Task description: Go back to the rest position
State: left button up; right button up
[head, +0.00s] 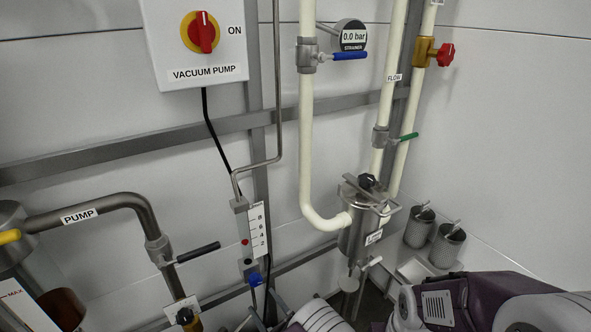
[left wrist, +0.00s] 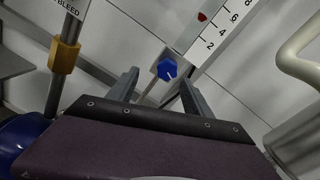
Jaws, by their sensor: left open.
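My left gripper (head: 263,308) is at the bottom of the head view, below the scaled flow gauge with its blue knob (head: 254,278). Its two grey fingers are apart, with nothing between the tips that I can see held. In the left wrist view the open fingers (left wrist: 163,88) stand to either side of the blue knob (left wrist: 168,69), which appears beyond them. I cannot tell the exact gap to it. My right gripper does not show; only purple and white arm parts are at the lower right.
A steel strainer housing (head: 360,232) with a black knob stands right of the gauge. Two mesh baskets (head: 447,245) are at the right wall. The pump pipe (head: 100,208) with a black-handled valve is at left. A yellow fitting (left wrist: 64,57) stands left in the wrist view.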

pick_arm(q)
jog(key=s+a+r+n+g+y, duration=0.2)
jog(key=s+a+n+g, duration=0.1)
jog(key=a+g, duration=0.15)
jog(key=s+a+r+n+g+y, duration=0.1)
jog(key=s+a+r+n+g, duration=0.1)
jog(key=a+n+g, duration=0.25)
jog(key=s+r+n+g+h, duration=0.1)
jog(key=s+n+g+h, duration=0.85)
jog(key=s, duration=0.45)
notch_tip(320, 180, up, 21)
jog(key=w+d+n+t+h+p, duration=0.2)
jog(key=n+t+h+p, duration=0.2)
jog(key=p, duration=1.3)
jog(key=n+t, duration=0.1)
jog(key=n, duration=0.2)
jog(key=shift+w+d+r+t+h, duration=0.15)
jog(key=shift+w+d+t+h, duration=0.05)
jog(key=shift+t+h, duration=0.15)
